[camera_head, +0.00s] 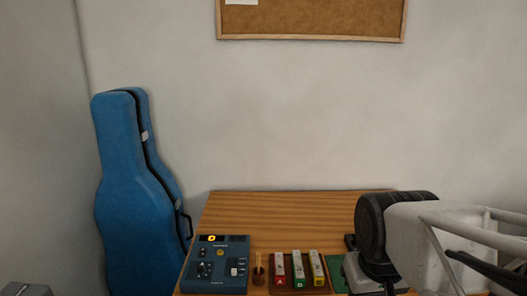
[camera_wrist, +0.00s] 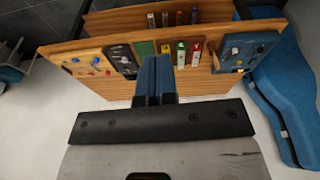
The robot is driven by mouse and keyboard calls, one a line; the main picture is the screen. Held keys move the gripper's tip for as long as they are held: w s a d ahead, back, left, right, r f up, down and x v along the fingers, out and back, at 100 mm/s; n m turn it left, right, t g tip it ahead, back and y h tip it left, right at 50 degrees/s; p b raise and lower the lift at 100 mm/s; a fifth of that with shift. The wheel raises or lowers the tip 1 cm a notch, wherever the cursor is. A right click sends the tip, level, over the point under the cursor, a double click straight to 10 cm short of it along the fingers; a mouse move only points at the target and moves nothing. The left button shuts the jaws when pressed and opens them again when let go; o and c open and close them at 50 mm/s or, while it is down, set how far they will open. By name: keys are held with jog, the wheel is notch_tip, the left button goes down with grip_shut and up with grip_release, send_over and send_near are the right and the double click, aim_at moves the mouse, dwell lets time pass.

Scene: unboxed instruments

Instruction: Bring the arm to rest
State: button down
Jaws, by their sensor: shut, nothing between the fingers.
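My gripper (camera_wrist: 156,66) shows in the wrist view with its two dark blue fingers pressed together and nothing between them. The fingers point toward the wooden table (camera_wrist: 120,90) and the row of things on it; I cannot tell how far above or in front of the edge they are. In the head view my arm fills the lower right, over the right part of the table (camera_head: 290,210), and I cannot make out the fingertips there. The arm hides what lies behind it on that side.
A blue control box (camera_head: 215,265), a small wooden holder (camera_head: 258,274), several labelled coloured blocks (camera_head: 298,266) and a green mat (camera_head: 338,275) line the table. A blue instrument case (camera_head: 135,190) leans left. A corkboard (camera_head: 310,20) hangs above. The table's back strip is bare.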

jog(key=shift+s+d+f+m, duration=0.2)
jog(key=shift+s+f, duration=0.05)
jog(key=shift+s, duration=0.4)
jog(key=shift+s+d+f+m, duration=0.2)
jog(key=shift+s+f, duration=0.05)
jog(key=shift+s, duration=0.4)
jog(key=c, duration=1.8)
grip_release()
